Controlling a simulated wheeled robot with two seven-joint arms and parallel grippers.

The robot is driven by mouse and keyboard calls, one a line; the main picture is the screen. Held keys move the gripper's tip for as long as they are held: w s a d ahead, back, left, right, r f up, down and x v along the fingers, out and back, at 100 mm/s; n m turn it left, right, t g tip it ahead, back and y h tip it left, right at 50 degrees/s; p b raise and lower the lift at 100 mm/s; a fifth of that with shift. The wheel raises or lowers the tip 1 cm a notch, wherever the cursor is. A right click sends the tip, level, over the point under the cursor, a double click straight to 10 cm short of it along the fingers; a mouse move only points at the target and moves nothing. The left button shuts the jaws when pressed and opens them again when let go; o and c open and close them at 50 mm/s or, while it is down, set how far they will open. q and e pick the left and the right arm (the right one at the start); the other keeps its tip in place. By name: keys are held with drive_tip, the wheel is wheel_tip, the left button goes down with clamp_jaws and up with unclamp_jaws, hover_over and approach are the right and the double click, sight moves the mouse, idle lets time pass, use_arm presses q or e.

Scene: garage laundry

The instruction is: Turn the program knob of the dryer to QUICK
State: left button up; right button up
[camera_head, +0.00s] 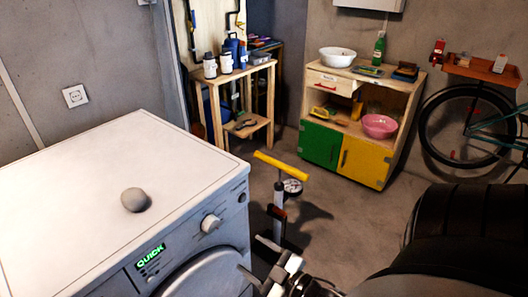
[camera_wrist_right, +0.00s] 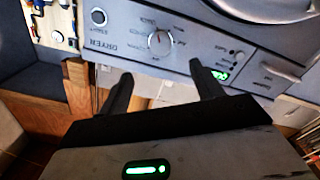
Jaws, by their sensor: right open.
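The dryer (camera_head: 90,190) stands at the left of the head view. Its program knob (camera_head: 211,223) is a round, pale dial on the front panel near the right corner. The knob also shows in the right wrist view (camera_wrist_right: 160,42), with a small red mark and printed labels around it. The dryer's display (camera_head: 150,256) is lit green and reads QUICK. In the wrist view the display (camera_wrist_right: 220,75) is beside one fingertip. My right gripper (camera_head: 254,258) is open and empty, apart from the knob, in front of the panel. Its fingers (camera_wrist_right: 161,70) point towards the panel. My left gripper is out of view.
A grey rounded object (camera_head: 135,200) lies on the dryer top. The dryer door (camera_head: 205,277) is below the panel. A floor pump (camera_head: 279,205) with a yellow handle stands close by the dryer. A green and yellow cabinet (camera_head: 345,155) and a bicycle are farther back.

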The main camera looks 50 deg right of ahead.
drive_tip(key=shift+s+d, duration=0.1)
drive_tip(key=shift+s, duration=1.15)
drive_tip(key=s+a+r+m+g+h, duration=0.1)
drive_tip(key=s+a+r+m+g, duration=0.4)
drive_tip(key=s+a+g, duration=0.7)
drive_tip(key=w+a+f+t+y, duration=0.3)
drive_tip(key=w+a+f+t, duration=0.1)
drive_tip(key=w, duration=0.5)
drive_tip(key=shift+a+f+n, duration=0.3)
drive_tip(key=shift+a+f, duration=0.15)
drive_tip(key=shift+f, duration=0.6)
